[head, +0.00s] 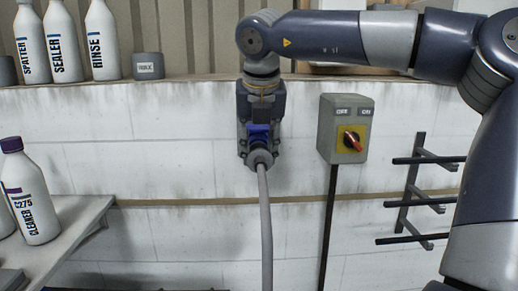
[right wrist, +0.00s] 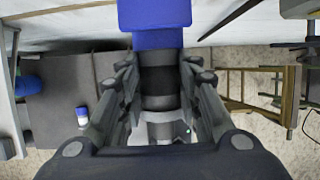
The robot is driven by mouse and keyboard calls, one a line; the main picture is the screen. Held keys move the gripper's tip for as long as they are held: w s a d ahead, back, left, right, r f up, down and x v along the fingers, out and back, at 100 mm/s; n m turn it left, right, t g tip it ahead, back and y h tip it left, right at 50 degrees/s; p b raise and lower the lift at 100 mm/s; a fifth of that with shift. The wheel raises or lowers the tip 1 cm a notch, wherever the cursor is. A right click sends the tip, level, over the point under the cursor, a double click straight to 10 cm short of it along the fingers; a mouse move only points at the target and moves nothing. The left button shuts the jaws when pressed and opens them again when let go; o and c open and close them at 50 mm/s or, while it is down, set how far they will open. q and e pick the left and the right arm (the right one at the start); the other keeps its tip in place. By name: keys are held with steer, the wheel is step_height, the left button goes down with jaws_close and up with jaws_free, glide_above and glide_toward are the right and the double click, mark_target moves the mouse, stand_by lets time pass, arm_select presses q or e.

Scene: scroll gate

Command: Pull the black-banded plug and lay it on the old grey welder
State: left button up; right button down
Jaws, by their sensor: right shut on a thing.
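My right gripper (right wrist: 158,95) is shut on the black-banded plug (right wrist: 158,88), with its fingers on both sides of the dark band. In the right wrist view a blue piece (right wrist: 155,14) meets the plug's far end, with no gap that I can see. In the head view the gripper is at the wall and hides most of the plug. The plug's grey end (head: 261,158) shows below it, with a grey cable (head: 266,225) hanging straight down. I cannot pick out the old grey welder for sure. My left gripper is not in view.
A grey switch box (head: 343,128) with a red knob is right of the plug, above a dark vertical conduit. A black peg rack (head: 415,195) is further right. White bottles (head: 60,42) stand on the top ledge. A cleaner bottle (head: 30,195) stands on the left shelf (head: 75,225).

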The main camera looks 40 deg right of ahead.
mark_target(260, 157)
steer(key=shift+s+a+b, duration=1.1)
steer(key=shift+s+a, duration=0.2)
steer(key=shift+s, duration=0.2)
